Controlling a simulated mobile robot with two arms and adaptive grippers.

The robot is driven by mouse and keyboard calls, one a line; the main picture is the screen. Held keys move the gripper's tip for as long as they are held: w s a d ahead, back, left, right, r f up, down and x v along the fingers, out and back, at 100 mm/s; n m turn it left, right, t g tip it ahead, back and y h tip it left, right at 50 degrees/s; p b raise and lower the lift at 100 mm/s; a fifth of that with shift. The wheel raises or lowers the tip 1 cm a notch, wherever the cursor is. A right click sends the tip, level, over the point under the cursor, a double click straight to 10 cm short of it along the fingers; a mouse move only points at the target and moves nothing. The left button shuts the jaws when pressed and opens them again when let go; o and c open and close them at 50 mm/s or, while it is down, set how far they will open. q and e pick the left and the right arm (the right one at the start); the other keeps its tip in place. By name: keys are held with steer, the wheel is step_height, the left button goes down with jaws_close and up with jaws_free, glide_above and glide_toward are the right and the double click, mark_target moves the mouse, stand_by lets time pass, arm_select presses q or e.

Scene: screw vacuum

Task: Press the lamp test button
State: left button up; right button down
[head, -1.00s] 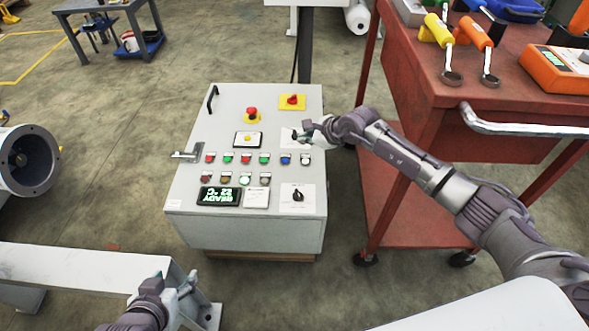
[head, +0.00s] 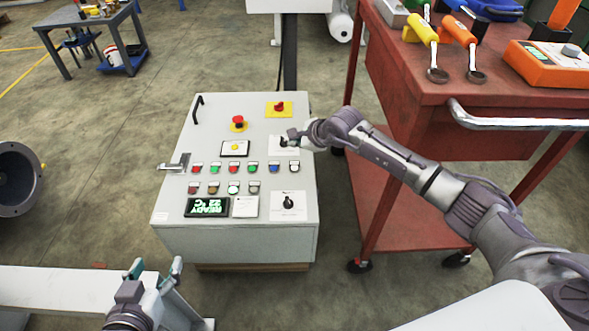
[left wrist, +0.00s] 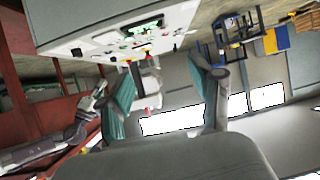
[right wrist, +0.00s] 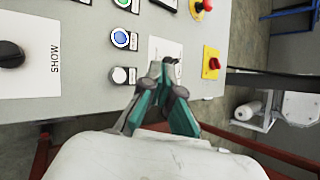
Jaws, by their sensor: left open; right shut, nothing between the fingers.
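The control panel (head: 235,225) is a light grey cabinet with several coloured push buttons in two rows. The labels are too small to read, so I cannot tell which is the lamp test button. The upper row's right end has a blue button (head: 274,167) and a white button (head: 294,166). Both show in the right wrist view, blue (right wrist: 120,38) and white (right wrist: 119,75). My right gripper (head: 297,136) is shut and empty, close to a black selector switch (head: 283,144) above the white button; contact is unclear. My left gripper (head: 156,266) is open and empty, in front of the panel.
A red emergency stop (head: 238,121) and a red switch on a yellow plate (head: 279,107) sit higher on the panel. A door handle (head: 172,164) juts out left. A red tool cart (head: 420,110) stands right. A pale beam (head: 60,290) lies front left.

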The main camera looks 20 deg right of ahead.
mark_target(296, 169)
arm_select(q)
steer(key=w+d+r+t+h+b, duration=0.25)
steer(key=r+t, duration=0.35)
steer(key=r, duration=0.3)
arm_select(e)
step_height(296, 169, down, 4)
steer(key=shift+r, duration=0.15)
steer(key=shift+f+b, duration=0.55)
steer(key=shift+f, duration=0.3)
steer(key=shift+f+b, duration=0.65)
steer(key=shift+f, duration=0.2)
arm_select(q)
steer(key=s+r+t+h, duration=0.2)
steer(key=s+r+t, duration=0.2)
steer(key=r+t, duration=0.4)
steer(key=shift+s+r+m, duration=0.3)
steer(key=shift+s+r, duration=0.05)
steer(key=shift+r, duration=1)
arm_select(e)
steer(key=shift+f, duration=0.1)
arm_select(q)
steer(key=shift+h, duration=0.25)
